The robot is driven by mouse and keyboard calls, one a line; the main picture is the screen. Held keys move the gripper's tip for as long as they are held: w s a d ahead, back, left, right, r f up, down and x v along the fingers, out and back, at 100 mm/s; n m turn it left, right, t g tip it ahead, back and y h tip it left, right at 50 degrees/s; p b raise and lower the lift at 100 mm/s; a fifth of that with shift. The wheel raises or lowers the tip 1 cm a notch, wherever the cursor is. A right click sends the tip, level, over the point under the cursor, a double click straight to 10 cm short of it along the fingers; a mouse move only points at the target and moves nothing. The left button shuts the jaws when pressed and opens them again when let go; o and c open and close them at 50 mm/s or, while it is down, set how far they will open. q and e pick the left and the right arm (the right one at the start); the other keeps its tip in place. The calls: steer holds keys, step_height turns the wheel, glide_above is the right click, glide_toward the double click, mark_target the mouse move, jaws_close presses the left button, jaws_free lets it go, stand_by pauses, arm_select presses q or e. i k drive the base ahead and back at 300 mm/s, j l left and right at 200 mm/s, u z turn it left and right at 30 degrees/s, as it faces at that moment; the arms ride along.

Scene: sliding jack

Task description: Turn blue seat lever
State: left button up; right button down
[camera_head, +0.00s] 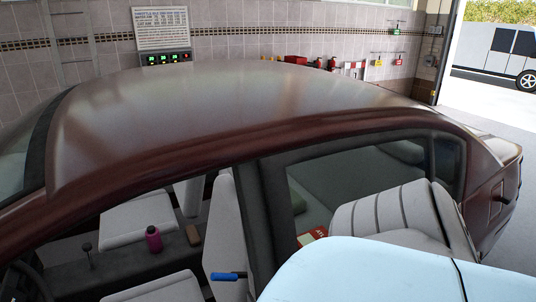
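The blue seat lever (228,276) shows at the bottom of the head view, left of centre. It is a short blue bar lying nearly level at the base of a light grey seat (226,235), seen through the side opening of a dark red car (230,110). Its right end is close to the dark door pillar. Neither of my grippers is in view, and nothing is seen touching the lever.
The car roof and door pillar (262,215) frame the opening around the lever. Inside are a pink bottle (153,238), a brown block (193,234) and a gear stick (88,255). A pale rounded surface, unclear to me, covers the lower right.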

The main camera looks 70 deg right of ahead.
mark_target(233, 276)
steer(key=k+z, duration=0.15)
steer(key=z, duration=0.35)
steer(key=k+l+z, duration=0.15)
steer(key=z, duration=1.2)
